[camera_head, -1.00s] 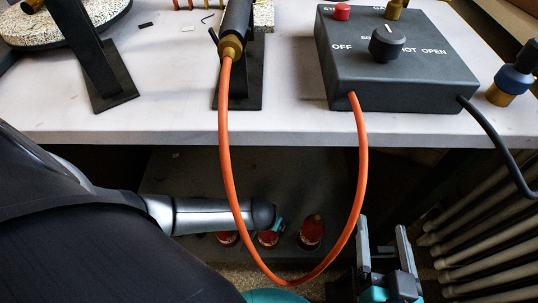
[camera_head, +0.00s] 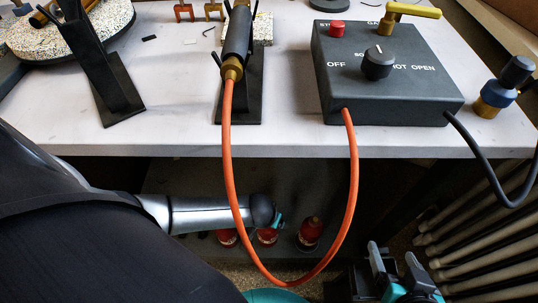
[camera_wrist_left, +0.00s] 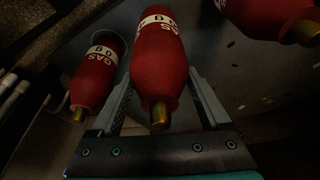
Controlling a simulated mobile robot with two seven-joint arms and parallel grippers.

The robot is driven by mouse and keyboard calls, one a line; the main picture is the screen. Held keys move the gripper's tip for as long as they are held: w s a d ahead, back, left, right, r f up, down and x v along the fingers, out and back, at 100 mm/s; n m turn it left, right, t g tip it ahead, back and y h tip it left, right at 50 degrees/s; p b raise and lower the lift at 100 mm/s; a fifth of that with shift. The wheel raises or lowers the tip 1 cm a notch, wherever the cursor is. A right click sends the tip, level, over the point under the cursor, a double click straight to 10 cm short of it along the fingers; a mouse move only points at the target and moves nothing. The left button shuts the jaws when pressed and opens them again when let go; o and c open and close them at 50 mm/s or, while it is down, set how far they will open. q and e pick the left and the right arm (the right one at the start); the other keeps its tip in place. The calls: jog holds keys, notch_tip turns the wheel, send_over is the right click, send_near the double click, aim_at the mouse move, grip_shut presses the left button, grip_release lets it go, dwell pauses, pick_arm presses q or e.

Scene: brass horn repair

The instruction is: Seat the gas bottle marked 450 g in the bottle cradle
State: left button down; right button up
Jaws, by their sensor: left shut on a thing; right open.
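Several red gas bottles stand under the bench: a left one (camera_head: 227,238), a middle one (camera_head: 267,237) and a right one (camera_head: 309,234). In the left wrist view, my left gripper (camera_wrist_left: 158,108) is shut on a red gas bottle (camera_wrist_left: 158,65), with one finger on each side. Its white band is upside down and only partly readable, so I cannot confirm 450 g. Another bottle (camera_wrist_left: 95,78) is left of it, and a third (camera_wrist_left: 270,18) is upper right. My right gripper (camera_head: 396,262) is open and empty, right of the orange hose. I cannot make out the bottle cradle.
An orange hose (camera_head: 353,190) loops down in front of the bench (camera_head: 185,135), from the torch (camera_head: 236,50) to the dark control box (camera_head: 385,85). A blue-collared brass fitting (camera_head: 497,95) with a black hose is right of it. A ribbed radiator (camera_head: 480,215) stands lower right.

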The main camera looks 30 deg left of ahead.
pick_arm(q)
notch_tip(320, 180, up, 4)
jog(key=p, duration=0.2)
jog(key=shift+w+p, duration=0.15)
jog(key=shift+p, duration=0.15)
jog(key=shift+r+p, duration=0.45)
jog(key=shift+r, duration=0.25)
jog(key=shift+r+p, duration=0.35)
jog(key=shift+r, duration=0.15)
pick_arm(e)
jog(key=s+d+f+g+h, duration=0.2)
jog(key=s+d+f+g, duration=0.1)
jog(key=s+d+g, duration=0.1)
jog(key=shift+s+d+m+g+h, duration=0.35)
jog(key=shift+d+g, duration=0.35)
jog(key=shift+d, duration=0.15)
jog(key=shift+s, duration=0.1)
